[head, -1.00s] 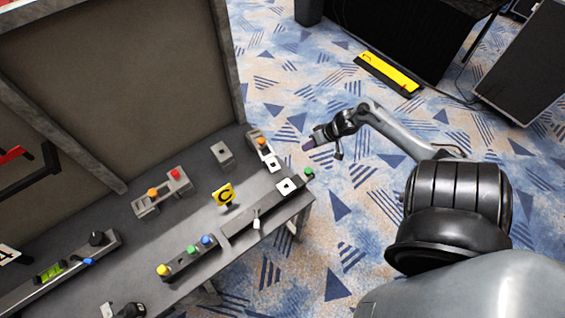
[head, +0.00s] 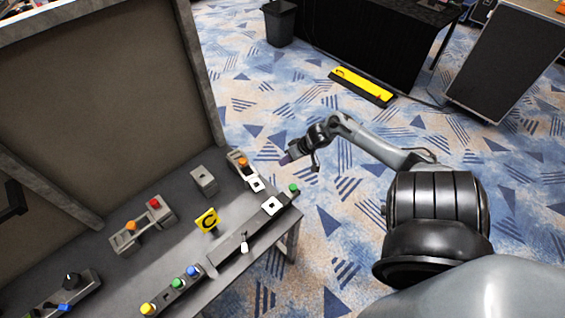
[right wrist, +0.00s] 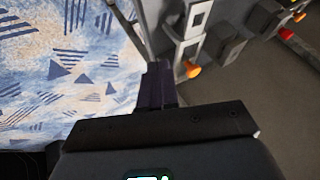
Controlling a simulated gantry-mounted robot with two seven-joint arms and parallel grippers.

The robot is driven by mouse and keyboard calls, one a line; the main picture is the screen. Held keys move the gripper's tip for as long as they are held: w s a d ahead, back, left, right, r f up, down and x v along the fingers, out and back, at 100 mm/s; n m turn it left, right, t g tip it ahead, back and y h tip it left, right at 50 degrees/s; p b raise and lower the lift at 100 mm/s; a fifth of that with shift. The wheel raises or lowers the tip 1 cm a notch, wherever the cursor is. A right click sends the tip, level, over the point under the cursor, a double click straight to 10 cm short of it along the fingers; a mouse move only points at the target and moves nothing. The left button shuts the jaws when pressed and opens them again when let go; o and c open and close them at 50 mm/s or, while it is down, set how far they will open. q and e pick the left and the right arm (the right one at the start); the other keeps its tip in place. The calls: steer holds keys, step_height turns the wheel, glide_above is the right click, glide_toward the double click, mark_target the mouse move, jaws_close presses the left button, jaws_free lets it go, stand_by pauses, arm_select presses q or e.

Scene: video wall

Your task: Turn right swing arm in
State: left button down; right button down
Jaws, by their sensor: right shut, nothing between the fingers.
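My right gripper (head: 286,158) is shut and empty, in the air just off the right end of the table, over the carpet. In the right wrist view its dark fingers (right wrist: 157,88) point at the panel's edge. Nearest to it is a grey fixture with an orange knob (head: 243,162) and a white square plate (head: 256,184); the orange knob also shows in the right wrist view (right wrist: 192,70). A gap shows between gripper and fixture in the head view. I cannot tell for sure which part is the right swing arm. My left gripper is not in view.
The dark table (head: 215,240) also carries a green knob (head: 294,188), a yellow "C" sign (head: 207,220), a red button (head: 154,202) and a grey block (head: 203,180). A tall panel (head: 100,100) stands behind. The carpet right of the table is open.

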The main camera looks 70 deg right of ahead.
steer(key=x, duration=0.3)
steer(key=a+b+x, duration=0.1)
steer(key=x, duration=0.5)
steer(key=shift+w+a+r+b, duration=0.25)
steer(key=shift+w+r+b, duration=0.1)
steer(key=shift+r, duration=0.1)
steer(key=shift+w+a, duration=0.6)
steer(key=shift+a, duration=0.15)
steer(key=shift+a, duration=0.1)
